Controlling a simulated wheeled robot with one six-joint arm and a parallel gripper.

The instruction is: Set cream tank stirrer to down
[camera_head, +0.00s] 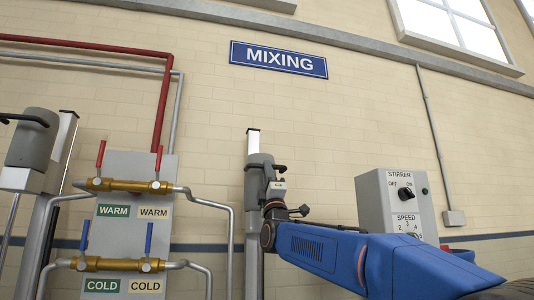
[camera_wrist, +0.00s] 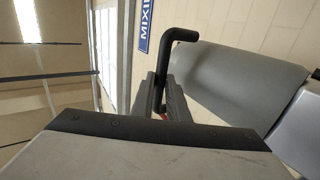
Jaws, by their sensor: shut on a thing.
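A grey stirrer head (camera_head: 256,178) sits on an upright post in the middle of the head view, right of the valve panel. My gripper (camera_head: 275,183) is at its right side, with my blue arm reaching in from the lower right. In the wrist view a black bent handle (camera_wrist: 179,37) sticks out from the grey housing (camera_wrist: 235,90). My gripper (camera_wrist: 164,90) is shut around the handle's straight part, whose bent end shows beyond the fingers. The tank below the stirrer is out of view, and no colour mark shows on this stirrer.
Another grey stirrer head (camera_head: 32,137) with a black handle stands at the far left. A valve panel (camera_head: 128,215) with WARM and COLD labels and pipes stands between them. A STIRRER control box (camera_head: 374,205) is at the right, close behind my arm.

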